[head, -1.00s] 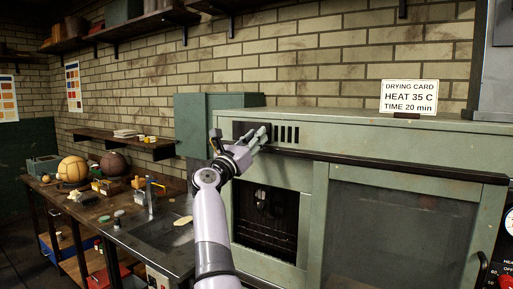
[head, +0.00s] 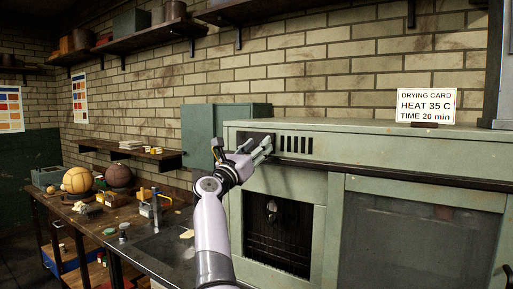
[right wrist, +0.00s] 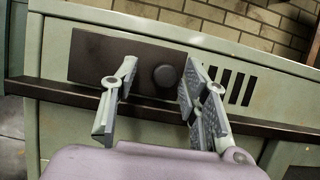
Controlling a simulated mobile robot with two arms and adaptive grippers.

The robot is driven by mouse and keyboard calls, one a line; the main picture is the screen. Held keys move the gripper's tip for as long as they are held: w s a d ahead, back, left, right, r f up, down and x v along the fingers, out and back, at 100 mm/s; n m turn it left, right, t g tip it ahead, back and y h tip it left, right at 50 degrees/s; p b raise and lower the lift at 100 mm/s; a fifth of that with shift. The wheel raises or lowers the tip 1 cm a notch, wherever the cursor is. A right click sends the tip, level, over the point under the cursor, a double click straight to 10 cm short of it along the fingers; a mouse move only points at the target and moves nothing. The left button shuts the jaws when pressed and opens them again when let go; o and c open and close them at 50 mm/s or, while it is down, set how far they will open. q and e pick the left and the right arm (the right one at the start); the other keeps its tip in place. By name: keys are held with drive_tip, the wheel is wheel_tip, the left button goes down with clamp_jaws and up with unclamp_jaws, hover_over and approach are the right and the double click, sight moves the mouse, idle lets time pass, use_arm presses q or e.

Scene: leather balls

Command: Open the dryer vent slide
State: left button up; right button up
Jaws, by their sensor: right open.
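The dryer vent slide is a dark rectangular plate (right wrist: 105,58) on the front of the green dryer (right wrist: 55,125). Its round dark knob (right wrist: 165,76) shows between my right gripper's fingers in the right wrist view. Open vent slots (right wrist: 236,87) lie to the right of the plate; they also show in the head view (head: 296,145). My right gripper (right wrist: 158,98) is open, one finger on each side of the knob; contact cannot be told. In the head view my right gripper (head: 258,150) covers part of the plate. My left gripper is not in view.
A dark ledge (right wrist: 60,93) runs along the dryer below the plate. A drying card (head: 426,105) stands on top. At left, a workbench (head: 140,226) holds two balls (head: 77,180) and several small items. A green wall box (head: 200,135) is beside the dryer.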

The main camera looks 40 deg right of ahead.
drive_tip(key=v, duration=0.7)
drive_tip(key=shift+a, duration=0.2)
drive_tip(key=shift+s+f, duration=0.1)
drive_tip(key=shift+s, duration=0.05)
